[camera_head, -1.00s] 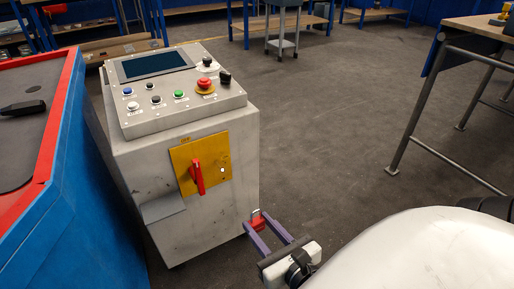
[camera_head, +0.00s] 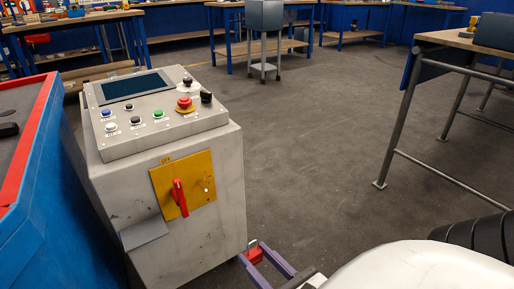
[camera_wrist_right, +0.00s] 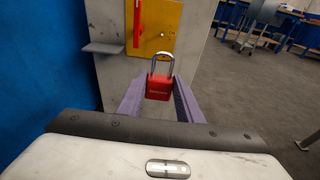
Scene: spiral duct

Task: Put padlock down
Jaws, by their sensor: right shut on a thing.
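A red padlock (camera_wrist_right: 158,88) with a silver shackle sits between the fingertips of my right gripper (camera_wrist_right: 158,92) in the right wrist view, shackle up. The gripper is shut on it. In the head view the padlock (camera_head: 253,254) and the purple fingers of the right gripper (camera_head: 254,262) show low, by the cabinet's lower right corner. The grey control cabinet (camera_head: 190,235) carries a yellow switch plate (camera_head: 196,193) with a red handle (camera_head: 179,198). In the wrist view this plate (camera_wrist_right: 168,35) lies beyond the padlock. My left gripper is out of view.
A blue machine with a red rim (camera_head: 40,150) stands left of the cabinet. A table with metal legs (camera_head: 420,120) stands at the right. Blue workbenches (camera_head: 70,22) and a small grey cart (camera_head: 264,20) are at the back. The grey floor (camera_head: 310,150) between is clear.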

